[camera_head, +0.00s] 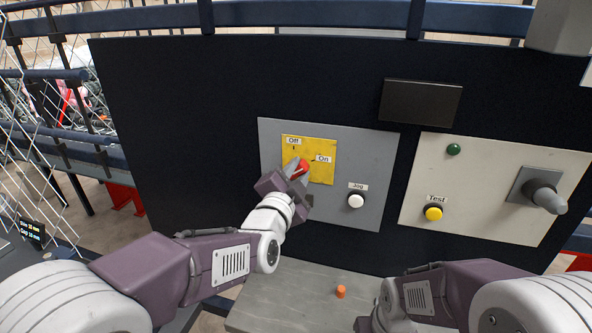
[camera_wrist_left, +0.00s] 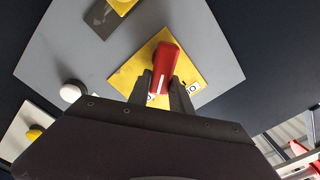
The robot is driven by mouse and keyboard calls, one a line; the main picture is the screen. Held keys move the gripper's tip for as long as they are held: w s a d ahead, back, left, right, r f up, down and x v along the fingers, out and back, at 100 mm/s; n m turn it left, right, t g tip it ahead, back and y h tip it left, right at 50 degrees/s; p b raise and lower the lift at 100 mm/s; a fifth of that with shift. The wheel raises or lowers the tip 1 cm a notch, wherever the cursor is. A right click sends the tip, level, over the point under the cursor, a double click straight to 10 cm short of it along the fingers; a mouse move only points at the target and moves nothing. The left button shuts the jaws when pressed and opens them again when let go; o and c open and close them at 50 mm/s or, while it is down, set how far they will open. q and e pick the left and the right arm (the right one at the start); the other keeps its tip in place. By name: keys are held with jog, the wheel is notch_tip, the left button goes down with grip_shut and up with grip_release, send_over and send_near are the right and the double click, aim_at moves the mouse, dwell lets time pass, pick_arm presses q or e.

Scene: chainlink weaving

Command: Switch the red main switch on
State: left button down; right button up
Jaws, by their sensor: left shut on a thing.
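The red main switch (camera_head: 303,166) is a rotary handle on a yellow plate (camera_head: 326,176), with an Off label (camera_head: 293,141) and an On label (camera_head: 323,158). My left gripper (camera_head: 297,172) reaches it from the lower left and hides part of it. In the left wrist view, the red handle (camera_wrist_left: 166,62) sits between the two fingers of my left gripper (camera_wrist_left: 163,84), which are shut on it. The white mark on the handle faces the On label, partly hidden by a finger. My right gripper is outside the frames; only its arm shows.
A white Jog button (camera_head: 356,201) is right of the switch on the grey panel (camera_head: 375,150). A small orange piece (camera_head: 341,291) stands on the grey surface below.

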pick_arm(q)
jog(key=shift+d+f+m, duration=0.1)
jog(key=shift+f+m, duration=0.05)
jog(key=shift+m, duration=0.45)
jog(key=c, duration=1.2)
grip_release()
jog(key=shift+o, duration=0.2)
pick_arm(e)
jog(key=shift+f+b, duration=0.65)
jog(key=shift+b, duration=0.05)
pick_arm(q)
jog(key=v, duration=0.9)
